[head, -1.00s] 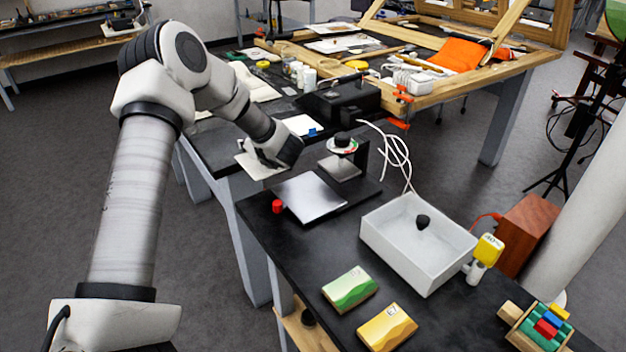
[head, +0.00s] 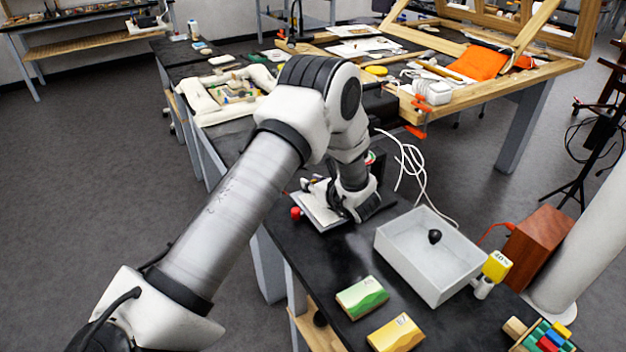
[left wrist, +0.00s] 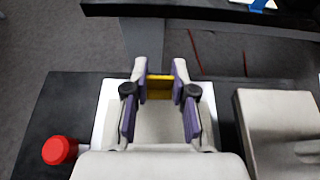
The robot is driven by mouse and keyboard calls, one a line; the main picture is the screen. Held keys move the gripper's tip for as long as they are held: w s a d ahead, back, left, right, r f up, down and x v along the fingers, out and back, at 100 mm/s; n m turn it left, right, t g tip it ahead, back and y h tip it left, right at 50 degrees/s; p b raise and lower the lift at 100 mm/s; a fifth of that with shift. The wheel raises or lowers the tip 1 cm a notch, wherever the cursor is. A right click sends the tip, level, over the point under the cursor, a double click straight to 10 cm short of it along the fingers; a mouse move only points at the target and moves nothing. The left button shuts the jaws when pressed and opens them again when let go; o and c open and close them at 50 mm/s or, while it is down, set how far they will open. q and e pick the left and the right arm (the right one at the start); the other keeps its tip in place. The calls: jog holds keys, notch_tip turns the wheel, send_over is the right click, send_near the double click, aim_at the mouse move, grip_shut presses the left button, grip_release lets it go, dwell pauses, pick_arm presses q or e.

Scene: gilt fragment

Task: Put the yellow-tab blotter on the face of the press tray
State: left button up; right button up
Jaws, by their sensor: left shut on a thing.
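My left gripper (head: 338,205) is over the press tray (head: 324,230) at the near end of the dark bench. It is shut on the yellow tab (left wrist: 159,88) of the blotter, seen between the fingertips in the left wrist view. The white blotter (head: 314,208) looks roughly flat and covers much of the tray's metal face. Whether it touches the face is hard to tell. The gripper and wrist hide part of both. My right gripper is not in view.
A red knob (head: 295,213) stands at the tray's left. A white bin (head: 405,262) with a black knob is to the right. Green (head: 362,297) and yellow (head: 396,334) packs lie in front. White cables (head: 412,165) loop behind the bin.

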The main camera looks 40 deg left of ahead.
pick_arm(q)
jog(key=shift+s+d+f+b, duration=0.1)
jog(key=shift+b, duration=0.2)
jog(key=o, duration=0.8)
jog(key=shift+o, duration=0.2)
jog(key=shift+r+p, duration=0.4)
jog(key=shift+p, duration=0.1)
notch_tip(320, 180, up, 4)
jog(key=b, duration=0.3)
send_over(336, 214)
jog(key=shift+w+a, duration=0.3)
jog(key=shift+s+d+r, duration=0.1)
jog(key=shift+s+d, duration=0.1)
jog(key=shift+d, duration=0.1)
jog(key=shift+r, duration=0.1)
